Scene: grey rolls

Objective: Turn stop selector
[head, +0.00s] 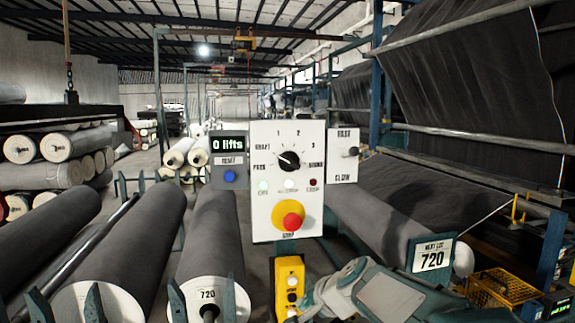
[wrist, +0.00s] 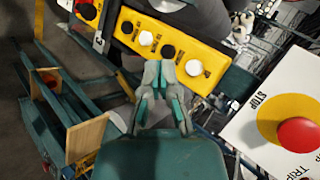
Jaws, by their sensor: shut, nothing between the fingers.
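The black selector knob (head: 289,160) is on the upper half of a white panel (head: 262,215), ringed by small labels and the numbers 1, 2 and 3. Its pale pointer mark points left and slightly up; the exact label is hard to tell. A red stop button (head: 293,221) on a yellow disc sits below it; the button also shows in the wrist view (wrist: 298,134). My gripper (head: 312,297) is below the panel, at its lower right, apart from the knob. In the wrist view my gripper (wrist: 164,70) is shut and empty; the knob is out of that view.
A yellow push-button box (head: 289,285) hangs close to my fingertips, and fills the top of the wrist view (wrist: 170,45). A counter box (head: 229,160) stands left of the panel, a lever box (head: 342,156) right. Grey rolls (head: 211,235) lie at left.

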